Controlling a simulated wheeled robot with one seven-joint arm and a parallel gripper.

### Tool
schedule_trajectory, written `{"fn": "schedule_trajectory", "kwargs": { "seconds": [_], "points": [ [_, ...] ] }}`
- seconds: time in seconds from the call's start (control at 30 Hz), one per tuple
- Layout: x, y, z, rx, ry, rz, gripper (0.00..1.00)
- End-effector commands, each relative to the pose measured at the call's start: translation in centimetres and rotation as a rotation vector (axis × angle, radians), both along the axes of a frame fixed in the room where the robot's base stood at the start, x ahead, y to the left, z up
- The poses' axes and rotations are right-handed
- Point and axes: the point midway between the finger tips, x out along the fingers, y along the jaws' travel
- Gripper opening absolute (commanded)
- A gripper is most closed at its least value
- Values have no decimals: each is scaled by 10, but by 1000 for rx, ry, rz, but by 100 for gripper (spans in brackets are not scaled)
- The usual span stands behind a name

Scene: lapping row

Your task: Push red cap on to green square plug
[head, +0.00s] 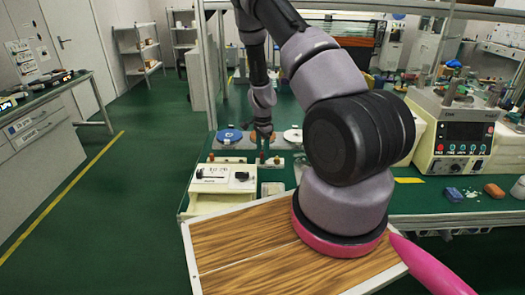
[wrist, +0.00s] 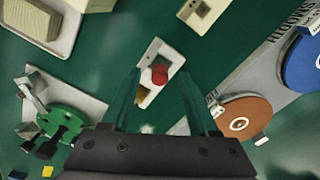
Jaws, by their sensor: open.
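In the wrist view a round red cap (wrist: 159,74) sits on a narrow white block (wrist: 154,56), and a small tan piece (wrist: 140,95) shows at the block's lower end. My gripper (wrist: 160,85) is open, its two teal fingers on either side of the cap with gaps to both. I cannot tell how far above the cap the fingertips are. In the head view my gripper (head: 263,152) points down over the far bench and is small there. I cannot make out a green square plug in either view.
A green knobbed fixture (wrist: 68,122) lies left in the wrist view, a brown disc (wrist: 240,118) and a blue disc (wrist: 304,62) right. In the head view a white control box (head: 222,178) stands before the gripper and a cream machine (head: 452,135) at right.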

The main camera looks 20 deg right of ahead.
Motion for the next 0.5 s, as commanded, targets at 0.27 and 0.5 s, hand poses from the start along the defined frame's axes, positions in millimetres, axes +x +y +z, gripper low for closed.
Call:
{"fn": "schedule_trajectory", "kwargs": {
  "seconds": [0.27, 0.5],
  "points": [
    [1, 1, 23, 0, -4, 1, 60],
    [1, 0, 72, 0, -4, 2, 60]
  ]
}}
